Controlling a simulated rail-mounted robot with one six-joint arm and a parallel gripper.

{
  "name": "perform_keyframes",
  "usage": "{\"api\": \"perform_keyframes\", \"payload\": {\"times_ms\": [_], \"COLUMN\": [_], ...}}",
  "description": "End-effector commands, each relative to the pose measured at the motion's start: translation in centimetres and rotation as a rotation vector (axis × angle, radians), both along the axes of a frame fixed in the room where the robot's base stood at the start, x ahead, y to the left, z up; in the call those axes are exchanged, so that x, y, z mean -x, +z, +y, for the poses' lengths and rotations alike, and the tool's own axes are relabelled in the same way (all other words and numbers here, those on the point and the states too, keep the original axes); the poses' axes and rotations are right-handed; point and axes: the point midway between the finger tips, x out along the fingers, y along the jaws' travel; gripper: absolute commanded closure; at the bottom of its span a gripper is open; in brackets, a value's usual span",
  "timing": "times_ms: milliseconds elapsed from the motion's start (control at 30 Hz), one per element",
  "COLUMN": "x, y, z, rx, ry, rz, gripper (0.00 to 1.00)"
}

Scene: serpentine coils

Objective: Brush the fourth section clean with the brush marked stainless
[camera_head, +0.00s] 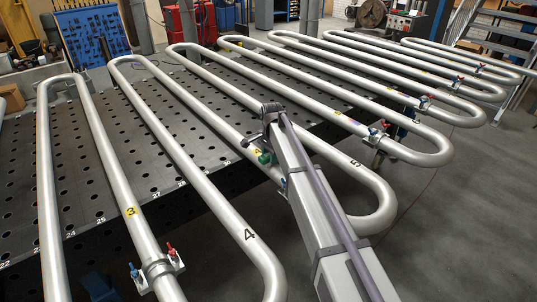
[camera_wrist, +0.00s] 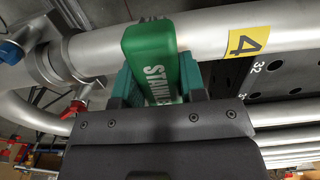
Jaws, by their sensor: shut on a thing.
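My gripper (camera_wrist: 159,82) is shut on a green brush (camera_wrist: 150,48) in the wrist view. White letters on its handle read "STAINLE" or similar, partly hidden by the gripper. The brush stands in front of a silver pipe (camera_wrist: 208,38) with a yellow label 4 (camera_wrist: 245,42) to its right. In the head view the yellow 4 label (camera_head: 257,150) is beside the end of my arm, and a little green of the brush (camera_head: 264,158) shows there. No dirt is clearly visible on this pipe.
A clamp with a blue knob (camera_wrist: 11,52) and a red knob (camera_wrist: 72,108) lies left of the brush. A perforated dark table (camera_head: 130,150) lies underneath. Floor at right is open.

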Motion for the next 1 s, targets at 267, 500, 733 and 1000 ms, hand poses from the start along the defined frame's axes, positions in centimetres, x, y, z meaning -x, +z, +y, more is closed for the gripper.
{"api": "perform_keyframes", "payload": {"times_ms": [267,500,733,1000], "x": [0.6,1.2,2.0,2.4], "y": [-0.2,-0.3,-0.1,-0.1], "z": [-0.5,-1.1,-1.8,-2.2], "rx": [0.0,0.0,0.0,0.0], "ry": [-0.001,-0.001,-0.002,-0.001], "rz": [0.0,0.0,0.0,0.0], "gripper": [0.84,0.84,0.84,0.84]}}
